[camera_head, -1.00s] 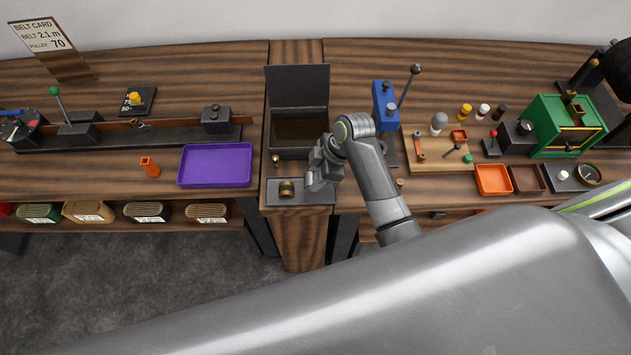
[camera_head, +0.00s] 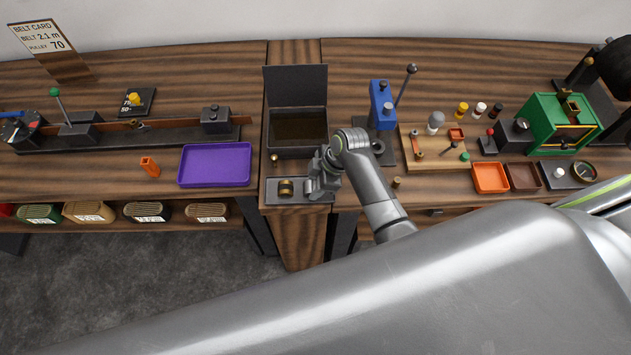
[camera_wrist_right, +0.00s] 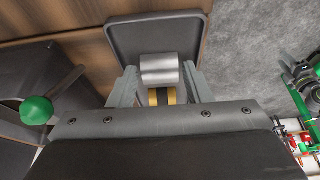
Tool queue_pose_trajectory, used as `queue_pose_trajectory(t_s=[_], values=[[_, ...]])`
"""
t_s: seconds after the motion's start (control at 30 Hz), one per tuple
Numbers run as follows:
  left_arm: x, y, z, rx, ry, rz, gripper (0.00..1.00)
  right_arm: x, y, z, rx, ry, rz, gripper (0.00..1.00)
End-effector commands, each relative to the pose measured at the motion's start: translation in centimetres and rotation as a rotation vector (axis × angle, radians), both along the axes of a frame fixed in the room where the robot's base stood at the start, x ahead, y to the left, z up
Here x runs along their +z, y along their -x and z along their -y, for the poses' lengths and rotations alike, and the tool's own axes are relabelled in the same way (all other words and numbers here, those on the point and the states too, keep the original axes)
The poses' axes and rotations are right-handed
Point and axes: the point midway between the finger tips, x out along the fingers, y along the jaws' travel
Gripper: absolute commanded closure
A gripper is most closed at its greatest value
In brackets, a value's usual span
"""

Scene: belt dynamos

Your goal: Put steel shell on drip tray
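The steel shell (camera_wrist_right: 160,69) is a short, plain grey cylinder between the fingertips of my right gripper (camera_wrist_right: 161,76) in the right wrist view. The fingers meet its two sides, so the gripper looks shut on it. The tray also shows in the right wrist view (camera_wrist_right: 150,28), behind the shell. I cannot tell whether shell and tray touch. My left gripper is not in view.
A dark open-lidded bin (camera_head: 297,152) stands behind. A purple tray (camera_head: 215,182) lies left, and a blue device (camera_head: 381,106) stands right. Wood left of the purple tray is partly clear.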

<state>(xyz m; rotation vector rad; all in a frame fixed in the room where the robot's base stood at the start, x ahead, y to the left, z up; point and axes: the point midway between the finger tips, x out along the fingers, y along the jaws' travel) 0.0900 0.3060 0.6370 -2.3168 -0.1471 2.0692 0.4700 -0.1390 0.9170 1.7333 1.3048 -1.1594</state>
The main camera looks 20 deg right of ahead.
Motion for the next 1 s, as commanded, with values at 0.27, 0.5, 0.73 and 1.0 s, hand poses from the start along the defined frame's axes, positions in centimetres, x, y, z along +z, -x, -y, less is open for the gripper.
queue_pose_trajectory(t_s=[0.27,0.5,0.73,1.0], values=[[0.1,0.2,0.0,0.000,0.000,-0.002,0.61,0.4,0.0,0.1,-0.001,0.001,0.002,0.55],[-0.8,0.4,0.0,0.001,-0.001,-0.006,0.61,2.7,0.2,1.0,0.000,0.000,0.005,0.55],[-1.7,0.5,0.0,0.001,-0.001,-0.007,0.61,6.3,0.6,2.6,0.000,0.003,0.006,0.55],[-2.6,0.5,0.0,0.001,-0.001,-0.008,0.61,10.2,1.0,4.0,0.000,0.002,0.004,0.55]])
